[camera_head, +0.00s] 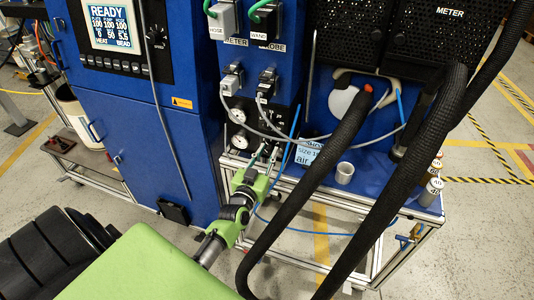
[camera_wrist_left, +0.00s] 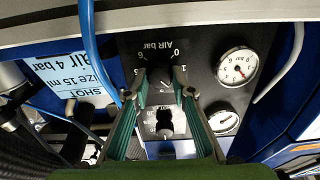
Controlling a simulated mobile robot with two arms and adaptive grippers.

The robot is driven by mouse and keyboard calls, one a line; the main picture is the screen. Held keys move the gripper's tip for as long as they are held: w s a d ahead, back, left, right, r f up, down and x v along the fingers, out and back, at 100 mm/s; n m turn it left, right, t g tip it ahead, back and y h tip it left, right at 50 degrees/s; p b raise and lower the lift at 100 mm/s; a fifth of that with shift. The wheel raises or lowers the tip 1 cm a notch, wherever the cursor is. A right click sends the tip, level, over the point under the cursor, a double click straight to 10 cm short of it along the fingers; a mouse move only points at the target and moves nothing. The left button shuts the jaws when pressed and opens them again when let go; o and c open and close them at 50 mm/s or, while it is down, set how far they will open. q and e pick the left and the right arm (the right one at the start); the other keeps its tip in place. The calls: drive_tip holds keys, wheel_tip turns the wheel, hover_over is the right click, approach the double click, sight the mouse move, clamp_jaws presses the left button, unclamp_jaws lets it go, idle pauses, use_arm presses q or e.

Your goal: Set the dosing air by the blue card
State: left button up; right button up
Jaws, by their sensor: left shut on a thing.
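My left gripper (camera_head: 268,156) reaches the dark control panel from the front. In the left wrist view my left gripper (camera_wrist_left: 161,82) is shut on the black air knob (camera_wrist_left: 160,77), under the "AIR bar" scale, which appears upside down. Its fingers cover the knob's sides, and its exact setting is hard to read. The blue card (camera_head: 308,152) stands right of the panel. In the left wrist view the blue card (camera_wrist_left: 70,73) shows "15 ml" and "air 4 bar". My right gripper is not in view.
Two round gauges, the larger gauge (camera_wrist_left: 237,66) and the smaller gauge (camera_wrist_left: 223,121), sit beside the knob. A second black knob (camera_wrist_left: 165,124) is close to the fingers. A blue hose (camera_wrist_left: 90,50) passes between card and panel.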

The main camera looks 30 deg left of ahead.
use_arm(q)
drive_tip(key=shift+m, duration=0.3)
drive_tip(key=shift+m+p, duration=0.5)
drive_tip(key=shift+m, duration=0.1)
drive_tip(key=shift+m+p, duration=0.5)
drive_tip(key=shift+m, duration=0.7)
drive_tip(key=shift+d+m, duration=0.1)
drive_tip(key=shift+m, duration=0.9)
drive_tip(key=m, duration=0.2)
drive_tip(key=shift+f+m, duration=0.1)
drive_tip(key=shift+m, duration=0.2)
drive_tip(key=m, duration=0.3)
drive_tip(key=shift+f+m, duration=0.1)
drive_tip(key=shift+m, duration=0.2)
drive_tip(key=m+b, duration=0.2)
drive_tip(key=m, duration=0.3)
